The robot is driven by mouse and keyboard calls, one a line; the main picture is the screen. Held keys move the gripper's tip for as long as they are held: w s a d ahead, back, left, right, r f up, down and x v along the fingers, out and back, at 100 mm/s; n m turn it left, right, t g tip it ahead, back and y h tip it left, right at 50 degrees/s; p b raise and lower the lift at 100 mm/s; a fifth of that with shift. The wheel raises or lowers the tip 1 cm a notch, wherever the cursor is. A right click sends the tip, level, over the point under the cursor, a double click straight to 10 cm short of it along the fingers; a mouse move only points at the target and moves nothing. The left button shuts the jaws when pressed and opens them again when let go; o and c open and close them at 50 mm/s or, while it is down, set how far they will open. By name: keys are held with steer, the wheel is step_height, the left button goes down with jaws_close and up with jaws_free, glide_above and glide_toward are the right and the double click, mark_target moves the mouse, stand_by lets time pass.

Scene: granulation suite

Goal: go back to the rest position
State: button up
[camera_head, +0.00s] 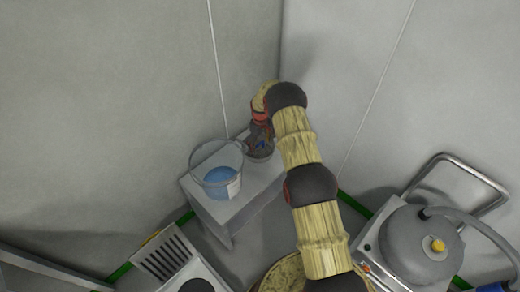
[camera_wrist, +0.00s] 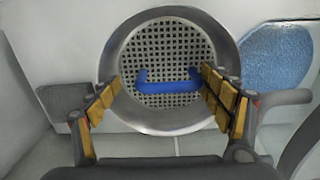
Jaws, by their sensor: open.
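My gripper (camera_wrist: 168,98) is open in the wrist view, its yellow-padded fingers on either side of a blue bar-like handle (camera_wrist: 168,84). The handle lies inside a round metal sieve-like vessel (camera_wrist: 122,48) with a perforated bottom. I cannot tell whether a finger touches the vessel's rim. In the head view my arm reaches to the corner, and the gripper end (camera_head: 262,132) is over the small vessel (camera_head: 259,150) on a grey stand (camera_head: 238,206). The fingers are too small there to make out.
A clear bucket with blue contents (camera_head: 220,184) stands on the grey stand left of the vessel; its blue part also shows in the wrist view (camera_wrist: 278,56). A grey rounded machine (camera_head: 415,245) with a metal rail stands at the right. Walls close in behind the stand.

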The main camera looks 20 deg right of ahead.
steer(key=shift+r+p, duration=0.55)
steer(key=shift+r, duration=1.55)
steer(key=shift+r, duration=0.1)
steer(key=s+a+r+m+t, duration=0.1)
steer(key=s+a+r, duration=0.25)
steer(key=r, duration=0.85)
steer(key=s+a+r+t, duration=0.15)
steer(key=s+r, duration=0.35)
steer(key=r, duration=0.8)
steer(key=s+a+r+m, duration=0.1)
steer(key=s+a+r, duration=0.25)
steer(key=r, duration=0.85)
steer(key=s+a+r+m+t, duration=0.1)
steer(key=s+a+r, duration=0.1)
steer(key=s+r, duration=0.5)
steer(key=s+a+r+t, duration=0.15)
steer(key=s+r, duration=0.25)
steer(key=s, duration=0.6)
steer(key=s+a+m, duration=0.1)
steer(key=s+a, duration=0.2)
steer(key=s, duration=1.4)
steer(key=shift+f+t, duration=0.3)
steer(key=shift+f, duration=0.15)
